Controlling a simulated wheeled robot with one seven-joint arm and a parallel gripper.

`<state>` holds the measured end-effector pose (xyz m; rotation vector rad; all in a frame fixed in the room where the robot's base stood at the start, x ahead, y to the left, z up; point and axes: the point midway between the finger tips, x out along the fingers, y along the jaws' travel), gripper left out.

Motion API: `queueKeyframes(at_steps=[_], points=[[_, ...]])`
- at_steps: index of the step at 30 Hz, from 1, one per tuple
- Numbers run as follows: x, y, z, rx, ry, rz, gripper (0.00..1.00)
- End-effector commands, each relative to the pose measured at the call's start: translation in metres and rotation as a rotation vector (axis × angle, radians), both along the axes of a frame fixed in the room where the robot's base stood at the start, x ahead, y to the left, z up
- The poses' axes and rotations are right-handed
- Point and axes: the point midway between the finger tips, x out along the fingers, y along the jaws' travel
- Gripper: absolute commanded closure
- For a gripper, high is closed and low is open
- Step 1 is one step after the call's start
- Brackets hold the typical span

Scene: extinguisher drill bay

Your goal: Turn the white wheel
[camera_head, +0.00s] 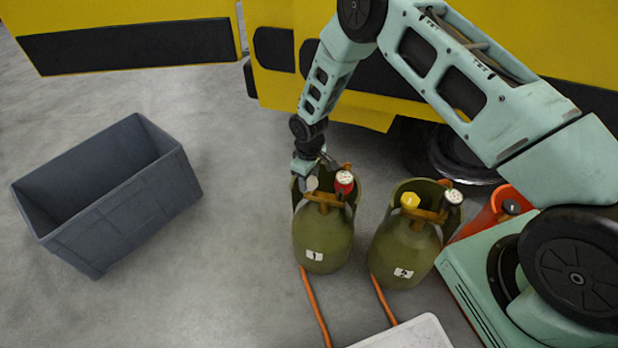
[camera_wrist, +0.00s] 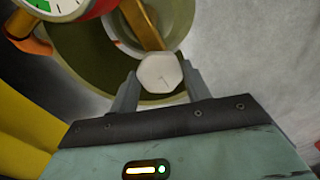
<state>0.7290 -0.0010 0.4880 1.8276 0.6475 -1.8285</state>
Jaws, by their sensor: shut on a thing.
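The white wheel (camera_wrist: 160,72) is a small faceted knob at the end of an orange-brown bar, on top of the left green cylinder (camera_head: 323,240). In the head view only part of the wheel (camera_head: 311,184) shows below my gripper (camera_head: 308,176). In the wrist view my gripper (camera_wrist: 160,88) has one finger on each side of the wheel and is shut on it. A red gauge (camera_head: 344,182) sits just right of the wheel in the head view. It also shows at the top left in the wrist view (camera_wrist: 62,8).
A second green cylinder (camera_head: 405,252) with a yellow wheel (camera_head: 410,200) and a gauge stands close on the right. Orange hoses (camera_head: 314,306) run from both cylinders. A grey bin (camera_head: 130,215) stands at left. A yellow vehicle (camera_head: 330,110) is behind. Floor between bin and cylinders is clear.

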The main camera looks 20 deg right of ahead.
Motion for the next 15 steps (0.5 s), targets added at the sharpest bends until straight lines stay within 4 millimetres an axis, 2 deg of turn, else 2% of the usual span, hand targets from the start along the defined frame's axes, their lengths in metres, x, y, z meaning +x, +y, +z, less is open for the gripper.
queueKeyframes(at_steps=[15], points=[[0.0011,0.0007,0.0009,0.001,-0.003,-0.488,0.75]])
